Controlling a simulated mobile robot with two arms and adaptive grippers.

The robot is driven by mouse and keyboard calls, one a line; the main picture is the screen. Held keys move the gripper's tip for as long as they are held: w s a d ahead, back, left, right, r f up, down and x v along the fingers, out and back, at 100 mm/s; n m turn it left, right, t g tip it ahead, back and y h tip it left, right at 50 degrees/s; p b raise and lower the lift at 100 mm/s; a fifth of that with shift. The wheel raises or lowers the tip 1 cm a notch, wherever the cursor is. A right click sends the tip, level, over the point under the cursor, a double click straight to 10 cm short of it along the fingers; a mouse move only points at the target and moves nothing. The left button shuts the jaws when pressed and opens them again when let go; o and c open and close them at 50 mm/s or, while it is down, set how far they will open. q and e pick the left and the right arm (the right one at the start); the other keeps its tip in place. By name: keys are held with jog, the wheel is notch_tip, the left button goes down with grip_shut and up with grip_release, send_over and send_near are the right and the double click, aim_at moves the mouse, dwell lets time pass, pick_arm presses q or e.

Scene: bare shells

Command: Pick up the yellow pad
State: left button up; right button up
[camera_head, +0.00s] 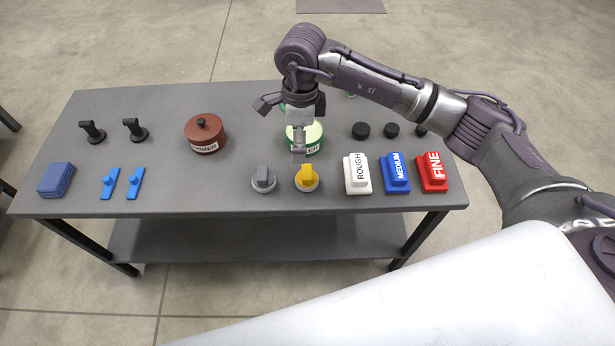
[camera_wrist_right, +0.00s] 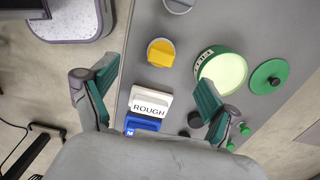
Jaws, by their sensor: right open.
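The yellow pad (camera_head: 306,177) has a raised grip and sits on a round pale base near the table's front edge. In the right wrist view the yellow pad (camera_wrist_right: 161,52) lies ahead of the fingers, between their lines and apart from them. My right gripper (camera_head: 299,152) is above the table, just behind the pad and in front of the green tub. In the wrist view my right gripper (camera_wrist_right: 157,75) has its fingers spread wide with nothing between them. My left gripper is in neither view.
A grey pad (camera_head: 263,178) is left of the yellow one; white ROUGH (camera_head: 357,174), blue MEDIUM (camera_head: 395,172) and red FINE (camera_head: 432,172) blocks stand right. A green tub (camera_head: 314,137) is behind, partly hidden by my arm. A brown tub (camera_head: 204,134) is farther left.

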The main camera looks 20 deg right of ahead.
aim_at(307, 171)
jog(key=shift+h, duration=0.3)
jog(key=f, duration=0.5)
jog(key=d+f, duration=0.1)
jog(key=f, duration=0.2)
jog(key=shift+w+d+f+p, duration=0.1)
jog(key=shift+w+f+p, duration=0.1)
jog(key=shift+p, duration=0.1)
jog(key=f, duration=0.3)
jog(key=f+p, duration=0.1)
jog(key=f, duration=0.1)
jog(key=shift+d, duration=0.35)
jog(key=c, duration=1.3)
